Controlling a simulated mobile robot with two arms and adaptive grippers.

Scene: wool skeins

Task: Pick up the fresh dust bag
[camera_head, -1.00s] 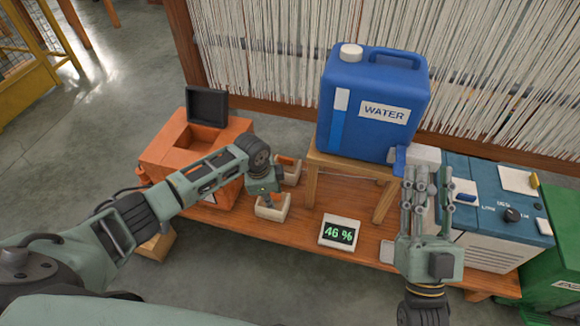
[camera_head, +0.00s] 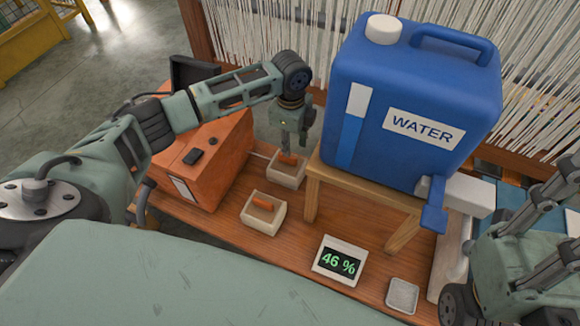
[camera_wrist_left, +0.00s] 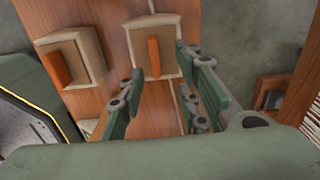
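Neither is labelled, so I cannot tell which is the fresh dust bag. My left gripper (camera_head: 292,148) points down over the far box, partly hiding it. In the left wrist view, my left gripper (camera_wrist_left: 160,62) is open and empty, its fingers on either side of one orange piece (camera_wrist_left: 153,57); contact is not clear. My right gripper (camera_head: 562,215) is open at the right edge, its tips partly cut off.
A big blue water canister (camera_head: 405,110) stands on a wooden stand (camera_head: 370,195) right beside my left gripper. An orange machine (camera_head: 207,152) with a black lid is at left, partly behind my left arm. A 46 % display (camera_head: 340,261) and a small pale tray (camera_head: 402,295) lie in front.

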